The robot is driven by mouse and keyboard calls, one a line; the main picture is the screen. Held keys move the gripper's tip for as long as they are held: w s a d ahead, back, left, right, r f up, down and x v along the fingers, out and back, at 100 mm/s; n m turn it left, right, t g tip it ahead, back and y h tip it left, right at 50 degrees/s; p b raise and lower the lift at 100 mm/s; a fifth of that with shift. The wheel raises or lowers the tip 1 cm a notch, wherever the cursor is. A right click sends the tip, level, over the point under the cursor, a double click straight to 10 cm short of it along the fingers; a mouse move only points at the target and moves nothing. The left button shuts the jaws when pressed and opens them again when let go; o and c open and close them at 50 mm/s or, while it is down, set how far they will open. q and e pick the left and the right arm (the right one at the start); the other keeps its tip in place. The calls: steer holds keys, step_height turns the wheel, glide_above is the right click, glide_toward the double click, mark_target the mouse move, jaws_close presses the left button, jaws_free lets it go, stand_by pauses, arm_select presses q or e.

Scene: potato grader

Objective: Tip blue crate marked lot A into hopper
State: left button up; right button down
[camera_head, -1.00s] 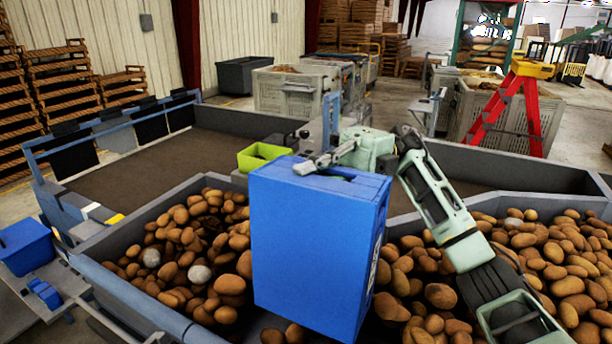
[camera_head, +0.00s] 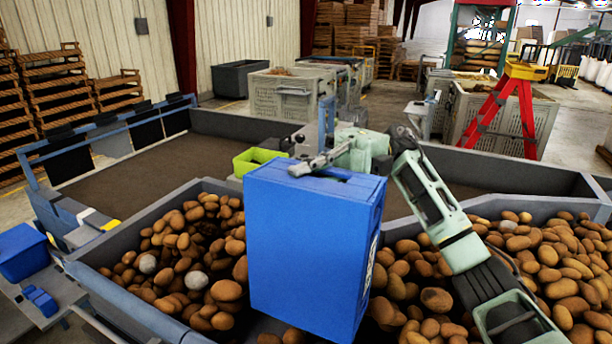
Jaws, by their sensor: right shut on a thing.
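A blue crate (camera_head: 308,258) is tilted up on its side over the hopper (camera_head: 200,331), with its broad flat face toward me. My right gripper (camera_head: 318,166) is shut on the crate's upper edge, and my right arm comes in from the right. A white label edge shows on the crate's right side; its marking cannot be read. The crate's opening and inside are hidden from me. The hopper holds many brown potatoes (camera_head: 200,255) on both sides of the crate, with a few grey round lumps among the left ones. My left gripper is out of view.
A small lime-green bin (camera_head: 256,160) stands behind the crate. A brown belt (camera_head: 130,185) with blue rails lies at the back left. Another blue container (camera_head: 22,252) sits at the far left. A red stepladder (camera_head: 500,110) and grey bins stand farther back.

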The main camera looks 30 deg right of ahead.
steer(key=r, duration=0.1)
steer(key=r+p, duration=0.1)
steer(key=r, duration=0.2)
steer(key=shift+s+a+p, duration=0.4)
steer(key=s+a+f+n+t+h+p, duration=0.2)
steer(key=s+a+f+n+t+h, duration=0.1)
steer(key=s+a+h, duration=0.5)
steer(key=s+a+f, duration=0.1)
steer(key=s+a, duration=0.2)
steer(key=a, duration=0.4)
steer(key=shift+s+a+f, duration=0.15)
steer(key=shift+s+f, duration=0.05)
steer(key=shift+s, duration=0.2)
steer(key=shift+f, duration=0.1)
steer(key=s+a+f+n+t+h+b, duration=0.1)
steer(key=s+a+f+t+h+b, duration=0.1)
steer(key=f+b, duration=0.4)
steer(key=s+a+f+n+t+h+b, duration=0.1)
steer(key=s+a+f+t+h+b, duration=0.2)
steer(key=f, duration=0.9)
steer(key=s+a+h+b, duration=0.1)
steer(key=a+h+b, duration=0.1)
steer(key=a+b, duration=0.1)
steer(key=shift+s+t+h+b, duration=0.25)
steer(key=shift+t+h+b, duration=0.05)
steer(key=shift+b, duration=0.15)
